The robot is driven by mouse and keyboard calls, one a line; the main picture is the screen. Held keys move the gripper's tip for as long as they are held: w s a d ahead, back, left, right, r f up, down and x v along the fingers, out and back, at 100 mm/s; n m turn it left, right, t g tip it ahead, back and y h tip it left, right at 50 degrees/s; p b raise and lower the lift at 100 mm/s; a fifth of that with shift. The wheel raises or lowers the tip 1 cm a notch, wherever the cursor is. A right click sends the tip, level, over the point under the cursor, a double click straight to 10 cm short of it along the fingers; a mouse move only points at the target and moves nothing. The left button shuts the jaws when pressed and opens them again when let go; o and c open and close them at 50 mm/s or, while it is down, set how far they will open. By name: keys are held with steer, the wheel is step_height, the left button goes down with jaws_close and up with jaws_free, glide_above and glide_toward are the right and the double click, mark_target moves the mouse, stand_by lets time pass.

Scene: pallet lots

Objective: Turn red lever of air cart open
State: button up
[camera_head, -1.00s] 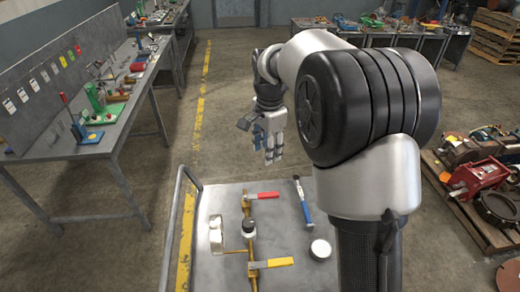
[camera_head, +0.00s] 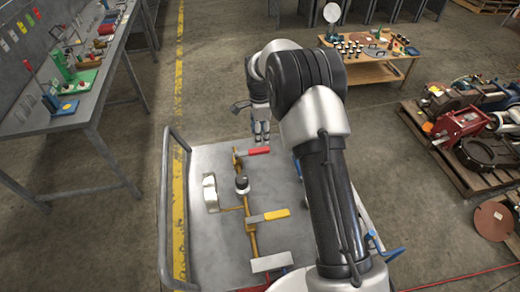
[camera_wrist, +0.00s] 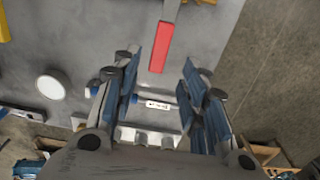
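The red lever (camera_head: 258,151) sits at the far end of a brass pipe (camera_head: 249,205) on the grey cart (camera_head: 205,155). It points right, crosswise to the pipe. In the wrist view the red lever (camera_wrist: 161,47) stands ahead of the fingers, roughly between their lines. My gripper (camera_head: 262,137) is just beyond and above the lever in the head view. In the wrist view my gripper (camera_wrist: 162,72) is open, its blue-padded fingers apart with nothing held. I cannot tell the exact height gap to the lever.
A workbench (camera_head: 60,125) stands left; a loaded pallet (camera_head: 455,165) stands right.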

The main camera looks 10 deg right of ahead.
mark_target(260, 150)
step_height(260, 150, down, 8)
steer(key=shift+r+b, duration=0.15)
steer(key=shift+b, duration=0.7)
steer(key=shift+c, duration=0.2)
jaws_close()
